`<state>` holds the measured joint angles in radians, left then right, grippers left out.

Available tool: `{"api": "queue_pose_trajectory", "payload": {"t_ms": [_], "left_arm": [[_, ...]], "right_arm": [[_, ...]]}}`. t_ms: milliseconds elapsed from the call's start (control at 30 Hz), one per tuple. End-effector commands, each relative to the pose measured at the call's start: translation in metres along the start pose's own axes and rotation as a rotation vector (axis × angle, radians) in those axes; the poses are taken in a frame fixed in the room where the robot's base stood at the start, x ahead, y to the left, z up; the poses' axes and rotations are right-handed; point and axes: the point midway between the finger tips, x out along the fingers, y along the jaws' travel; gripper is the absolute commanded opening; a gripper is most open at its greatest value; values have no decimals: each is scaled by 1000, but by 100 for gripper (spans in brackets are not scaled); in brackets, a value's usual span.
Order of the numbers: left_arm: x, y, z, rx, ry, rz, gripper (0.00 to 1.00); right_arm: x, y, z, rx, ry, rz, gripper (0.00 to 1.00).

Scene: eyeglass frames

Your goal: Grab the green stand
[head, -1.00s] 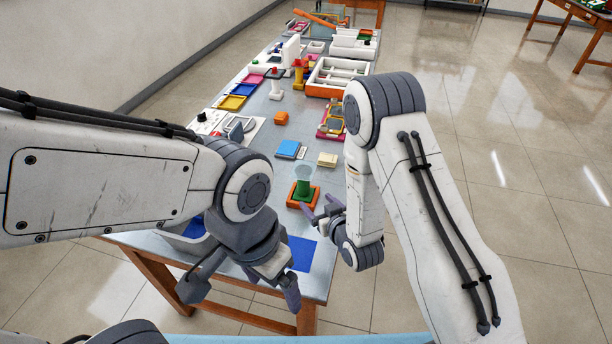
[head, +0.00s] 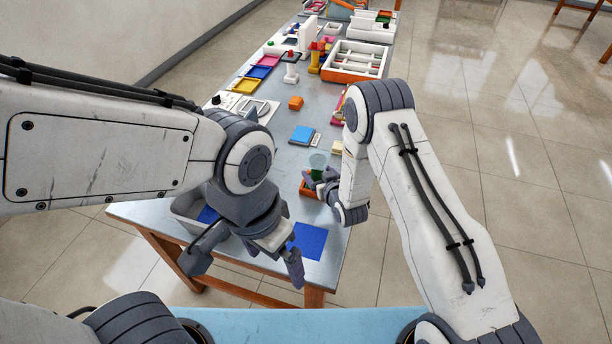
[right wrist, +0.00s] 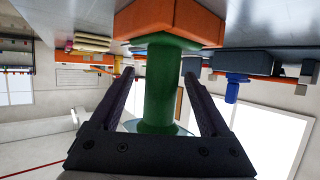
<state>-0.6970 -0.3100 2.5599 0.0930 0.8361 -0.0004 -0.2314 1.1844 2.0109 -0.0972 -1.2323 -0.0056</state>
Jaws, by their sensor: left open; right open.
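The green stand (right wrist: 160,88) has a green stem, an orange base (right wrist: 172,22) and a clear round top, and it stands on the table. In the head view the stand (head: 316,174) is partly hidden by my right gripper (head: 312,182). In the right wrist view my right gripper (right wrist: 158,72) is open, with a finger on each side of the green stem and gaps showing beside it. My left gripper (head: 243,262) is open and empty over the table's near edge.
A blue square (head: 308,241) lies at the table's near end, with a grey bin (head: 181,207) to its left. A blue box (head: 301,134), an orange block (head: 296,103), coloured trays (head: 255,72) and an orange-fronted organizer (head: 350,76) lie farther back.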

Motion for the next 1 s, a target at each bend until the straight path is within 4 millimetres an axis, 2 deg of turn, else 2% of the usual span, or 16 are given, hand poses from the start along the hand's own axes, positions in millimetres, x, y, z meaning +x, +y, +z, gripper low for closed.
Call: {"api": "queue_pose_trajectory", "payload": {"t_ms": [267,300,433,467,500,800,1000], "left_arm": [[0,0,0,0,0,0,100],[0,0,0,0,0,0,100],[0,0,0,0,0,0,100],[0,0,0,0,0,0,100],[0,0,0,0,0,0,100],[0,0,0,0,0,0,100],[4,0,0,0,0,0,100]], "right_arm": [[3,-2,0,0,-1,-2,80],[3,-2,0,-1,-1,-2,65],[3,-2,0,-1,-1,-3,15],[3,-2,0,-1,-1,-3,4],[3,-2,0,-1,-1,-3,0],[3,-2,-2,-1,1,-3,0],[-2,-2,-14,-1,4,-3,0]]}}
